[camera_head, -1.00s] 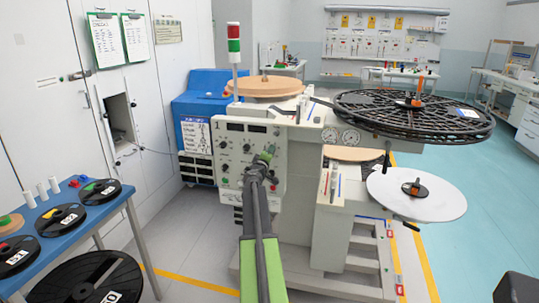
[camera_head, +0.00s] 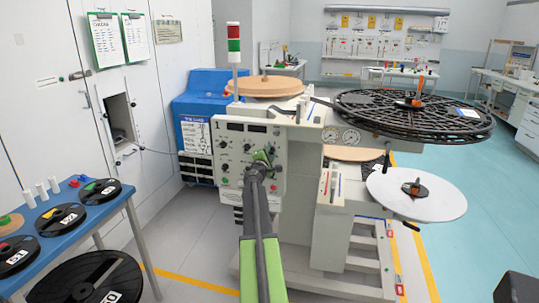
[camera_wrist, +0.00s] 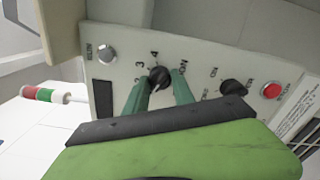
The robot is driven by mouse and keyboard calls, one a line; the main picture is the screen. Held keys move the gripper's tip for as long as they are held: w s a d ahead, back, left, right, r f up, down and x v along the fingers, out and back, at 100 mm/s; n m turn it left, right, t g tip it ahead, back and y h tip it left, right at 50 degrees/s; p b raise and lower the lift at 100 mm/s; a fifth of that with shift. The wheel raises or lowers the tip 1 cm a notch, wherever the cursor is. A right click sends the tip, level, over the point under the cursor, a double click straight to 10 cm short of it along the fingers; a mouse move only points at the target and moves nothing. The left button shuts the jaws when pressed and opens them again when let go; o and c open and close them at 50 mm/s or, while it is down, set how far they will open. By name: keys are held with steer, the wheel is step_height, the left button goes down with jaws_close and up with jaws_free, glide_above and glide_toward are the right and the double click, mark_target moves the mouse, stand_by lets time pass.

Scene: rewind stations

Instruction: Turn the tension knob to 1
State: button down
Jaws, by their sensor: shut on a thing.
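The tension knob (camera_wrist: 158,75) is a small black dial on the pale control panel (camera_wrist: 125,68). In the wrist view the digits 3 and 4 show above it, and part of a printed word ending in "ION" shows beside it. My gripper (camera_wrist: 159,82) has its two green fingers on either side of the knob, shut on it. The fingers hide part of the scale, and I cannot tell which number the knob points to. In the head view my gripper (camera_head: 263,158) is at the panel's right part and covers the knob.
A second black knob (camera_wrist: 233,88) and a red button (camera_wrist: 271,90) sit to the right on the panel. A large black reel (camera_head: 350,112) and a white disc (camera_head: 440,205) stick out at the right. A blue table (camera_head: 75,215) with reels stands at the left.

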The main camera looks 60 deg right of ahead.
steer(key=shift+d+n, duration=0.1)
steer(key=shift+n, duration=0.3)
steer(key=c, duration=1.1)
jaws_free()
steer(key=shift+o, duration=0.2)
steer(key=v, duration=1.7)
steer(key=shift+a, duration=0.25)
